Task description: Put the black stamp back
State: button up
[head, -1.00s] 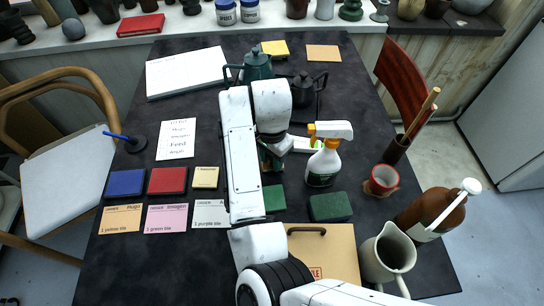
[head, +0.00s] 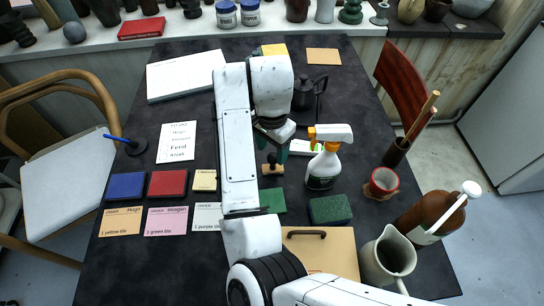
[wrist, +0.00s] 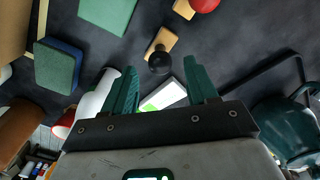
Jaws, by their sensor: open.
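The black stamp (head: 272,169) stands upright on the dark table, with a wooden block base and a black knob on top. In the wrist view its black knob (wrist: 160,62) shows just beyond the fingertips, about between them, with the wooden base behind. My gripper (head: 273,145) is open and empty, just beyond the stamp and apart from it as far as I can tell. Its two green fingers (wrist: 162,72) are spread in the wrist view. A green pad (head: 272,201) lies nearer the front.
A spray bottle (head: 323,170) stands right of the stamp, with a dark green block (head: 330,209) in front. A second stamp with a red knob (wrist: 205,4) stands nearby. Blue (head: 126,185) and red (head: 168,183) pads lie left. A black pot (head: 304,92) stands behind.

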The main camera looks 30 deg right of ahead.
aim_at(272, 156)
notch_tip(272, 156, up, 6)
jog(key=shift+r+p, duration=0.15)
jog(key=shift+p, duration=0.8)
